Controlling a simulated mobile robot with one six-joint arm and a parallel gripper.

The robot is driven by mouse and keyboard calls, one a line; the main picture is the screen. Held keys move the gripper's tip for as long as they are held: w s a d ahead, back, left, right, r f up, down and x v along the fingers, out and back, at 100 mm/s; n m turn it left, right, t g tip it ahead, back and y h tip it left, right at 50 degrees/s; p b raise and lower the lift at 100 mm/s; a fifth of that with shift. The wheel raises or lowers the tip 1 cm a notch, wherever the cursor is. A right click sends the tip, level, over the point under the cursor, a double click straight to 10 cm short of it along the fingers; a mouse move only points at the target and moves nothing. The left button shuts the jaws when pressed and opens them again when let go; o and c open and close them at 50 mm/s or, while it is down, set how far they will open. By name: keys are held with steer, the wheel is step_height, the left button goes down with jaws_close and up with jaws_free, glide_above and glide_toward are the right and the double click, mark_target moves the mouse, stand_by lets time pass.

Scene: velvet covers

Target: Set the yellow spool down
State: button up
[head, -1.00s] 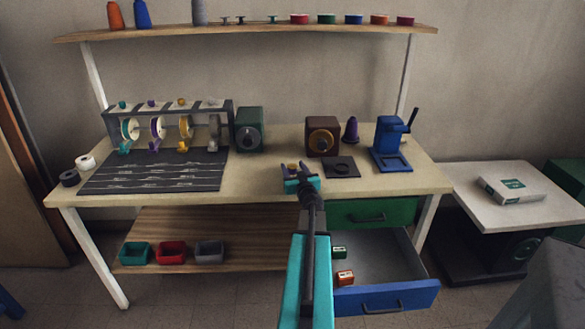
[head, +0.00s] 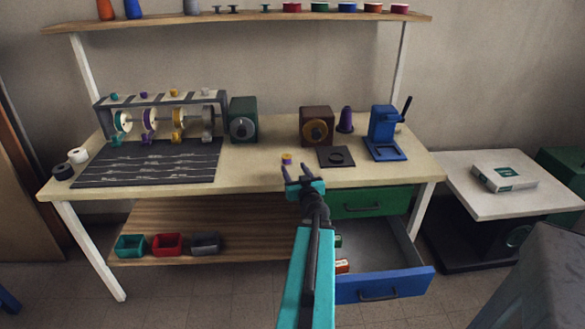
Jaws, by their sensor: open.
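My gripper (head: 298,171) is open and empty just in front of the spool, near the table's front edge. Its two fingers point toward the spool, and a gap shows between the fingertips and the spool.
The blue drawer (head: 385,285) is pulled open below my arm's right side.

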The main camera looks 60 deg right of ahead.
steer(key=shift+s+a, duration=0.4)
steer(key=shift+s, duration=0.1)
stand_by(0.5)
